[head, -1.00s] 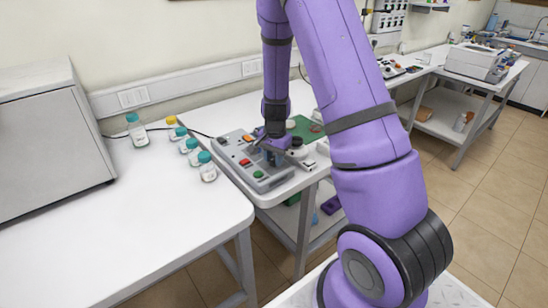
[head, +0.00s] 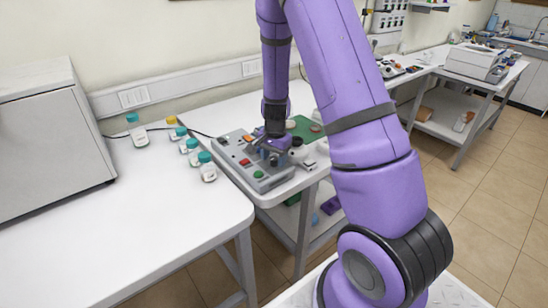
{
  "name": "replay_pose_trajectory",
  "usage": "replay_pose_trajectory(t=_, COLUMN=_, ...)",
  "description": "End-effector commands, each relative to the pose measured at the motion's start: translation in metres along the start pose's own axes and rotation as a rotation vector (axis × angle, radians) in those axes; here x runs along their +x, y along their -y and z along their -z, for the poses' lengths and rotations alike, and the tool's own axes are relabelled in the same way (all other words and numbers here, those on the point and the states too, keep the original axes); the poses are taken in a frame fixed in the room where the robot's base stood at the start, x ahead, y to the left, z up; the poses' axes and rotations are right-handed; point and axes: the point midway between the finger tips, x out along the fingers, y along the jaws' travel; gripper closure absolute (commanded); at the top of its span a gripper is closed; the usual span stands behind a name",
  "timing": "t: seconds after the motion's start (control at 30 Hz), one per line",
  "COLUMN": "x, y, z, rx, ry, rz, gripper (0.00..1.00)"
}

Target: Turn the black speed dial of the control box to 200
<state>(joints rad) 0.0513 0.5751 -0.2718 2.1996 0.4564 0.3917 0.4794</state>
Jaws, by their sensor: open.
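The grey control box (head: 262,181) lies on the white table near its front edge, with red, green and orange buttons on top. My gripper (head: 272,153) is over the right part of the box, pointing down, with its jaws open. The black speed dial cannot be made out clearly; my gripper and wrist cover that part of the box. The dial's setting cannot be read.
Several bottles with teal or yellow caps (head: 207,168) stand left of the box. A green mat (head: 303,128) and a small dark-topped white item (head: 297,148) are on its right. A large grey cabinet (head: 50,135) stands at the left. The front left table is clear.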

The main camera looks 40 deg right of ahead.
Motion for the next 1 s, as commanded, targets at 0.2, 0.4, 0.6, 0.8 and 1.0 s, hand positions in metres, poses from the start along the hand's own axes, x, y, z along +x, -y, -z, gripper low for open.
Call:
replay_pose_trajectory(t=0.2, x=-0.011, y=0.001, z=0.000, rx=-0.003, ry=-0.002, rz=0.002, gripper=0.44)
replay_pose_trajectory(t=0.4, x=-0.044, y=0.001, z=0.000, rx=-0.003, ry=-0.003, rz=0.004, gripper=0.44)
replay_pose_trajectory(t=0.6, x=-0.080, y=0.001, z=0.000, rx=-0.003, ry=-0.002, rz=0.003, gripper=0.44)
replay_pose_trajectory(t=0.8, x=-0.102, y=0.001, z=0.000, rx=-0.001, ry=-0.001, rz=0.002, gripper=0.44)
replay_pose_trajectory(t=1.0, x=-0.108, y=0.000, z=0.000, rx=0.000, ry=0.000, rz=0.000, gripper=0.44)
